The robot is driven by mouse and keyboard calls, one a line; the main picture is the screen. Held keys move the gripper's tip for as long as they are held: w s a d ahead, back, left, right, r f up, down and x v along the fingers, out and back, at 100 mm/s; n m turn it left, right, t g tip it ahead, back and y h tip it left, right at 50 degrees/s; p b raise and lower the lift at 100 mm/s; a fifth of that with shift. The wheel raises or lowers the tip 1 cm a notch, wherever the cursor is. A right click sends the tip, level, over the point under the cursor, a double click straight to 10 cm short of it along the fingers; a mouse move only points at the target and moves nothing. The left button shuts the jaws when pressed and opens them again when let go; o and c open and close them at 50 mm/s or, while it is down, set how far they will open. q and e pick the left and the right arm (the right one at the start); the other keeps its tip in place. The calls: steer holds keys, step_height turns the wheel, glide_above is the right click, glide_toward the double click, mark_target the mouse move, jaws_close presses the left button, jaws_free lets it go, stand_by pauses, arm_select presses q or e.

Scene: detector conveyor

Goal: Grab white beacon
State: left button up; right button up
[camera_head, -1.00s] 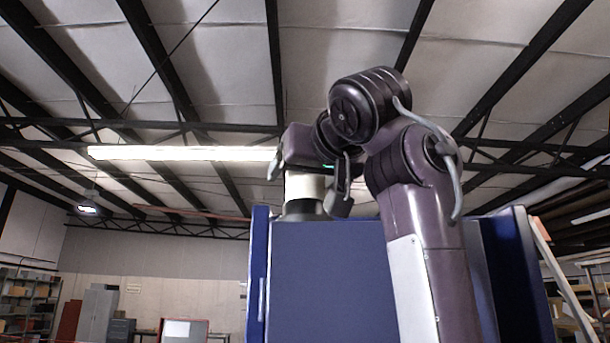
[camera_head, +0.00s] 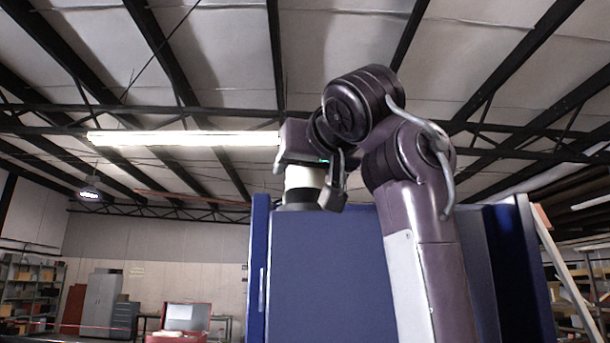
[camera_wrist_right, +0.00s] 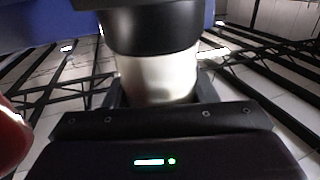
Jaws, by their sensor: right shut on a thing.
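The white beacon (camera_head: 303,178) is a short white cylinder with a black base, upright at the top left of the blue cabinet (camera_head: 330,270). My right gripper (camera_head: 307,180) reaches over it from above and is shut on its white part. In the right wrist view the white part of the beacon (camera_wrist_right: 158,78) sits between my fingers, with its black base beyond. I cannot tell whether the base touches the cabinet top. My left gripper is not in view.
The blue cabinet fills the lower middle, with my right arm in front of it. A red case (camera_head: 180,318), a grey locker (camera_head: 101,302) and loaded shelves (camera_head: 32,285) stand far behind at the left. The space above the cabinet is open.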

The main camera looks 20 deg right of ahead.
step_height(320, 180, up, 8)
steer(key=shift+f, duration=0.15)
steer(key=shift+a+r, duration=0.1)
steer(key=shift+r, duration=0.8)
steer(key=shift+w+r, duration=0.1)
steer(key=shift+r, duration=0.15)
